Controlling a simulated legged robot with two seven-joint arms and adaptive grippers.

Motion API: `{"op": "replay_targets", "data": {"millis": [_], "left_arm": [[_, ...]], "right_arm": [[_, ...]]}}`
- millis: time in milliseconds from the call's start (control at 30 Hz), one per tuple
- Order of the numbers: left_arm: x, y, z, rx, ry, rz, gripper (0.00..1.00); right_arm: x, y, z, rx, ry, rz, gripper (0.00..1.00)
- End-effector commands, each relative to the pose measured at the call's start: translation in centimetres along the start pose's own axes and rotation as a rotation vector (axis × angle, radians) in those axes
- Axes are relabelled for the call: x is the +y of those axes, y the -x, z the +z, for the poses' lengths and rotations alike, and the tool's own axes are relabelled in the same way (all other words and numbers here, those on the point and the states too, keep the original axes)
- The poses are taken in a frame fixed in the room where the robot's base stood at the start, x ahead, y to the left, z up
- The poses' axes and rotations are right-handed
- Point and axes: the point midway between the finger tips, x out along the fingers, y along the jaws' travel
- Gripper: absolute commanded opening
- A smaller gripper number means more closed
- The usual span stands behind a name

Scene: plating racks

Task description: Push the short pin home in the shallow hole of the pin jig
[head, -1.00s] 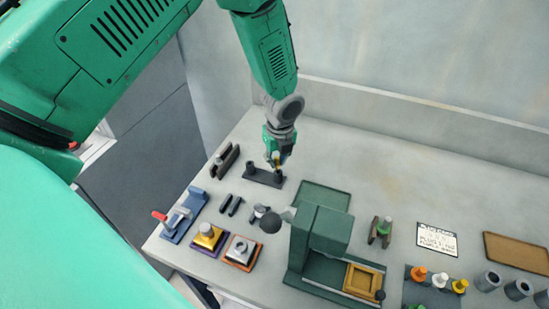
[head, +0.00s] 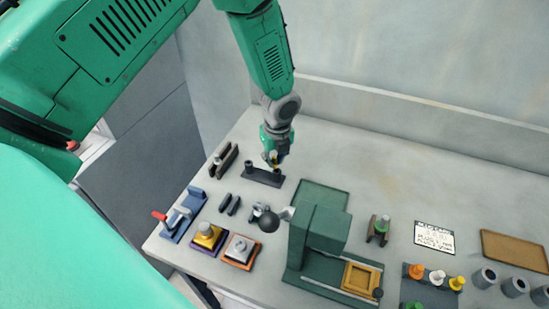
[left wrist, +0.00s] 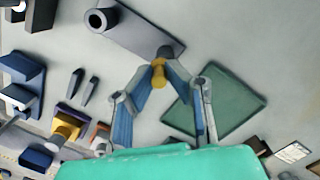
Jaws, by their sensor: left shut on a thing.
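The pin jig (head: 261,178) is a dark flat plate with two round bosses, lying on the bench near the back left. It also shows in the left wrist view (left wrist: 137,36), where the far-left boss (left wrist: 100,20) has an open hole. My left gripper (head: 274,158) is above the jig's right-hand boss, shut on the short yellow pin (left wrist: 158,75). The pin's lower end meets or hovers right at that boss; the fingers and pin hide the hole, so I cannot tell how deep it sits. My right gripper is not in view.
Dark uprights (head: 223,160) stand left of the jig, and small dark bars (head: 230,205) lie in front. The bench behind the jig is clear.

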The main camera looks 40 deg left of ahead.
Motion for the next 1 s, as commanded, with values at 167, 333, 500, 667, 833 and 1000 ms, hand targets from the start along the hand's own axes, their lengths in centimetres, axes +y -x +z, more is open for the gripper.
{"op": "replay_targets", "data": {"millis": [167, 333, 500, 667, 833, 1000], "left_arm": [[0.2, -0.2, 0.3, 0.003, 0.002, -0.001, 0.0], [0.0, -0.1, 0.0, 0.0, 0.001, 0.001, 0.0], [-0.3, 0.1, -0.6, -0.006, 0.0, 0.005, 0.0], [-0.5, 0.2, -0.8, -0.009, 0.0, 0.007, 0.0], [-0.5, 0.1, -0.7, -0.008, 0.0, 0.006, 0.0], [-0.3, 0.0, -0.6, -0.006, 0.001, 0.005, 0.0]], "right_arm": [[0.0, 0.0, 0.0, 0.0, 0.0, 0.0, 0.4], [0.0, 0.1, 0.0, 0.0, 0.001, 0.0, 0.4], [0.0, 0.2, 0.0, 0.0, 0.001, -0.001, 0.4], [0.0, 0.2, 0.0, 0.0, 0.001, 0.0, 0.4], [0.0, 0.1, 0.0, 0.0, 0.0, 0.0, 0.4], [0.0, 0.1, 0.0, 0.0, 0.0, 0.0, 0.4]]}}
